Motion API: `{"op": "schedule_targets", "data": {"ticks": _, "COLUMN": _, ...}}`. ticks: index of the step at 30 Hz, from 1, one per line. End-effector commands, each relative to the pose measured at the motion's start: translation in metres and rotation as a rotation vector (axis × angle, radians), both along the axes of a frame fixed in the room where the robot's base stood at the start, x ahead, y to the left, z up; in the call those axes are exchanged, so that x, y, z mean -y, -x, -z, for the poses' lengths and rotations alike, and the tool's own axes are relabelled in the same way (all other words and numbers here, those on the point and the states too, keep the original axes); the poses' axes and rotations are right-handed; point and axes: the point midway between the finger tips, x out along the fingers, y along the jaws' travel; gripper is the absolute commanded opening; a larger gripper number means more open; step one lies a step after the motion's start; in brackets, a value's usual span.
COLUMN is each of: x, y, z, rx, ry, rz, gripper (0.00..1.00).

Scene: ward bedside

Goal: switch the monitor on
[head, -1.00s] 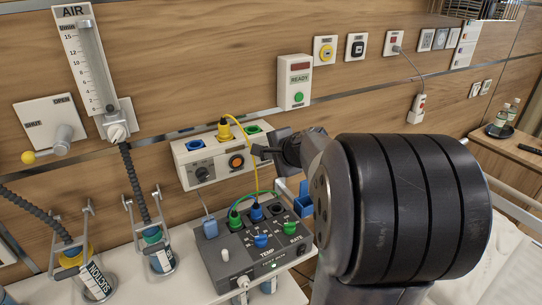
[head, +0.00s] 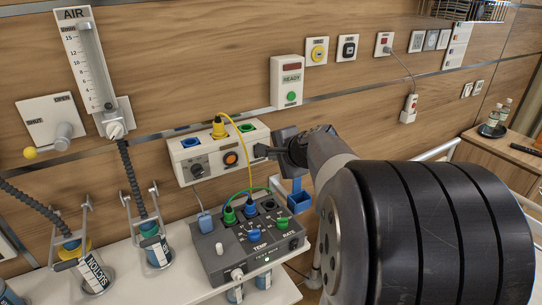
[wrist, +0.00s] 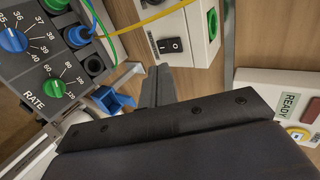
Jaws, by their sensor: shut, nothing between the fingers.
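A white box (head: 214,166) on the wall carries blue, yellow and green sockets, a dark knob and an orange button. In the head view the fingers hide the switch.
Below stands a grey unit (head: 230,263) with TEMP and RATE knobs, its yellow and green cables looping close to the white box. A blue holder (head: 299,199) is just below my gripper. A READY panel (head: 287,92) is above.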

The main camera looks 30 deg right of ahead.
Motion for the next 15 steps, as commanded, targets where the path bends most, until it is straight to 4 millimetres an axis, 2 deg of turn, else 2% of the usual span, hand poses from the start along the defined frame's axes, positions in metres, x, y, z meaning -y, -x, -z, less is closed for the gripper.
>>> {"op": "schedule_targets", "data": {"ticks": 9, "x": 0.002, "y": 0.043, "z": -0.031, "rx": 0.003, "ry": 0.003, "rz": 0.003, "gripper": 0.0}}
{"op": "schedule_targets", "data": {"ticks": 15, "x": 0.003, "y": 0.057, "z": -0.041, "rx": 0.001, "ry": 0.0, "rz": 0.002, "gripper": 0.0}}
